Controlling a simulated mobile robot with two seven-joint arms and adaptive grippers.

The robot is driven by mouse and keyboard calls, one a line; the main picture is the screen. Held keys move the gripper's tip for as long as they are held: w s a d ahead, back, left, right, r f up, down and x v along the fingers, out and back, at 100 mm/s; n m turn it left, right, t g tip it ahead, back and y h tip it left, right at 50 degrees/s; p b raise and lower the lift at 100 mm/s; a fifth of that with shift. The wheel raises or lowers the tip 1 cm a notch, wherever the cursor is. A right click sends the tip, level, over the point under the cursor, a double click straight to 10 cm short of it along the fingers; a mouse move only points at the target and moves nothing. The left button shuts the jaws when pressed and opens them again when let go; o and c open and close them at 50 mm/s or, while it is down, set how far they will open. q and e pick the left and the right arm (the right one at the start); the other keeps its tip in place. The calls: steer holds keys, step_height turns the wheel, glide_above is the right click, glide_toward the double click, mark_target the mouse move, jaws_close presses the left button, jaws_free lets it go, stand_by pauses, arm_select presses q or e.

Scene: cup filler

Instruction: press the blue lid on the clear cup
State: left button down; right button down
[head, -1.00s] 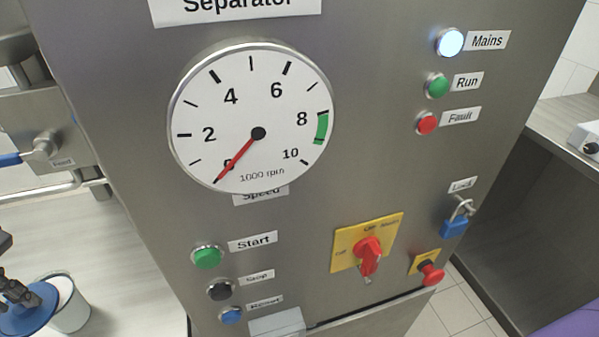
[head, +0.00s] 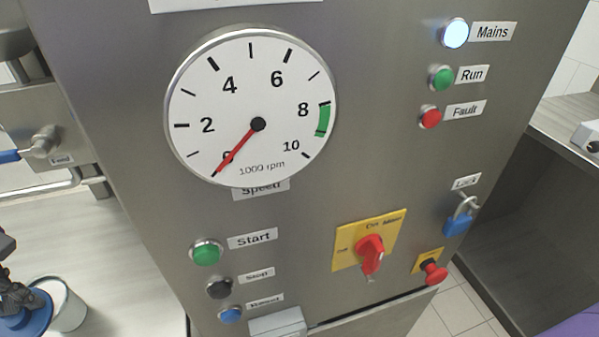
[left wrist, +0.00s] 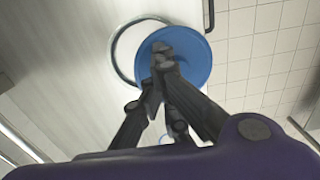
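The clear cup (head: 72,309) stands on the pale worktop at the lower left of the head view. Its round rim also shows in the left wrist view (left wrist: 116,60). The blue lid (head: 39,323) is beside and partly in front of the cup, off-centre from its rim. In the left wrist view the lid (left wrist: 197,75) overlaps the right part of the rim. My left gripper (head: 14,300) has its fingers closed together at the lid's middle, where it appears to grip it; the exact contact is hidden by the fingers. My right gripper is in neither view.
The steel separator cabinet (head: 300,210) rises right of the cup, with a speed gauge (head: 280,140), buttons and a red switch (head: 370,252). A blue-handled feed valve (head: 42,142) and pipe stand behind the cup. The worktop (head: 120,260) between cup and cabinet is clear.

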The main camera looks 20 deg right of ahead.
arm_select(q)
steer(key=shift+s+f, duration=0.1)
steer(key=shift+f, duration=0.05)
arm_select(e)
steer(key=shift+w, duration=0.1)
